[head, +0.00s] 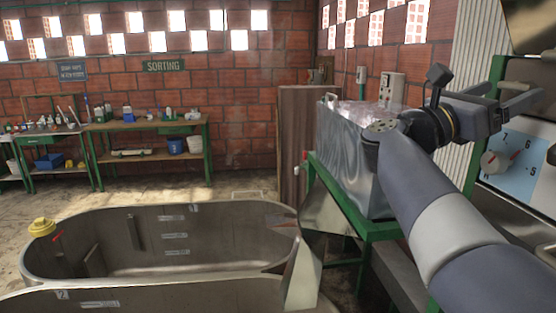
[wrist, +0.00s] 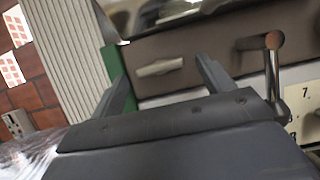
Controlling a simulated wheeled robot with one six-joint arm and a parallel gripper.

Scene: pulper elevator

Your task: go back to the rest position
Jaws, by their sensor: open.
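My gripper (head: 514,94) is at the upper right of the head view, at the end of my raised arm. Its two fingers stand apart with nothing between them. In the wrist view the open fingers (wrist: 165,78) point toward a grey-brown machine front (wrist: 200,50). A pale bar handle (wrist: 160,67) on that front appears between the fingers. I cannot tell how far the fingers are from the machine.
A blue dial plate (head: 515,172) is on the machine at right. A metal lever (wrist: 272,70) is right of my fingers. A steel box (head: 350,150) stands on a green stand (head: 352,218) beside my arm. Steel tanks (head: 130,230) fill the front left. A workbench (head: 145,124) is behind.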

